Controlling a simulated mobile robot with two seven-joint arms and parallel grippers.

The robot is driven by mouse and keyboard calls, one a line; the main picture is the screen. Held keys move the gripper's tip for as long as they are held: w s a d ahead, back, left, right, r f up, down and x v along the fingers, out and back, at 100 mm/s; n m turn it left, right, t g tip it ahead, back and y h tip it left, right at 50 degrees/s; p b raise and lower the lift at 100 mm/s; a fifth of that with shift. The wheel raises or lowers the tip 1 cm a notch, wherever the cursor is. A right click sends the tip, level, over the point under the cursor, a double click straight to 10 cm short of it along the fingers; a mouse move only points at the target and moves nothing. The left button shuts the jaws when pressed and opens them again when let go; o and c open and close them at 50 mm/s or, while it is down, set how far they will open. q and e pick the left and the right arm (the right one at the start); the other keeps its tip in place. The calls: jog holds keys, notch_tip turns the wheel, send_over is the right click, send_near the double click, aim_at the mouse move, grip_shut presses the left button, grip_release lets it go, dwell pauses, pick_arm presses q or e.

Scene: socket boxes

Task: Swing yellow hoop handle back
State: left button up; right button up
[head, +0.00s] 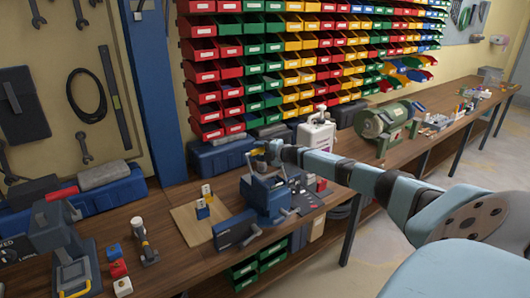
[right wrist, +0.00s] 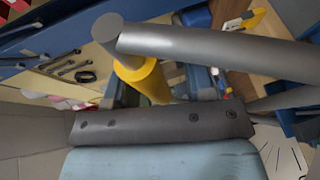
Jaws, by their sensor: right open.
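The yellow hoop handle (right wrist: 147,80) shows close up in the right wrist view as a yellow cylindrical part joined to a thick grey bar. In the head view only a small yellow patch of it (head: 257,151) shows, at the top of the blue and grey machine (head: 267,199) on the bench. My right gripper (head: 267,154) is open at the top of this machine, close to the handle. Its fingers are hard to make out, and I cannot tell whether they touch the handle. My left gripper is not in view.
A white container (head: 316,137) and a green motor (head: 384,120) stand behind and to the right. Coloured bins (head: 245,65) cover the wall. Another dark machine (head: 50,232) stands at the left.

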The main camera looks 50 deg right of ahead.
jog(key=b+v, duration=0.2)
jog(key=v, duration=1.1)
jog(key=shift+s, duration=0.35)
dwell(0.4)
